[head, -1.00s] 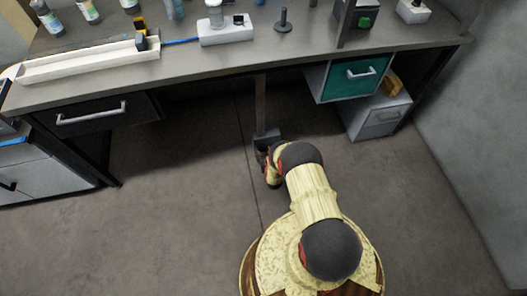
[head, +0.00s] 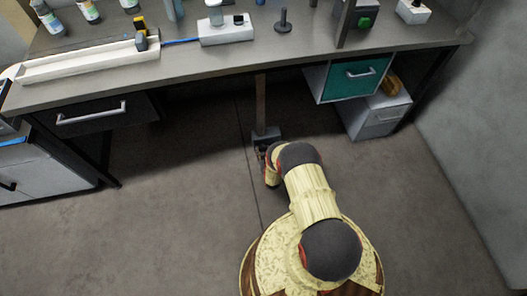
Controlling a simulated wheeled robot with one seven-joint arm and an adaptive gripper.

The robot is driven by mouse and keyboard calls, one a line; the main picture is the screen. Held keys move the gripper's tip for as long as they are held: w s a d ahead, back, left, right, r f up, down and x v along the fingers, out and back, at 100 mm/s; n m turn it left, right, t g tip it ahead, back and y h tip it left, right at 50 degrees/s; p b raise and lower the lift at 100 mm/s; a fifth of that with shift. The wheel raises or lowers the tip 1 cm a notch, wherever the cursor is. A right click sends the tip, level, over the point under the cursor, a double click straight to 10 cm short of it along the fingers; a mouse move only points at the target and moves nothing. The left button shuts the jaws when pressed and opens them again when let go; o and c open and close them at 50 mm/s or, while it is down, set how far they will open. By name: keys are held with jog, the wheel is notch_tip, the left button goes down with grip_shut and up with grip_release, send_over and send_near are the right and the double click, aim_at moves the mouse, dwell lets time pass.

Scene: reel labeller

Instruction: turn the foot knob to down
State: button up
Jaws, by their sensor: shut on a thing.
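A dark box (head: 268,134) sits low under the workbench, at the foot of a narrow upright post (head: 261,100). The foot knob cannot be made out by itself; my gripper and wrist cover the front of the box. My gripper (head: 261,153) is at the near face of this box, low near the floor, and appears shut on the knob there. The fingertips are small and dark, and the knob's pointing direction cannot be read.
The workbench (head: 215,62) overhangs the box. A dark drawer (head: 95,115) hangs at left, a teal drawer (head: 358,76) at right, with a grey cabinet (head: 378,117) below it. The floor (head: 150,215) around my arm is clear.

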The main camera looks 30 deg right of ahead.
jog(key=n+h, duration=0.1)
jog(key=n, duration=0.1)
jog(key=n+h, duration=0.2)
jog(key=shift+a+f+g, duration=0.1)
jog(key=shift+a+g, duration=0.05)
jog(key=shift+g, duration=0.15)
jog(key=n+h, duration=0.1)
jog(key=n, duration=0.1)
jog(key=n+h, duration=0.1)
jog(key=n, duration=0.2)
jog(key=shift+w+h, duration=0.1)
jog(key=shift+h, duration=0.2)
jog(key=shift+n+t, duration=0.3)
jog(key=shift+t, duration=0.1)
jog(key=o, duration=1.2)
jog(key=shift+c, duration=0.2)
jog(key=v, duration=1.2)
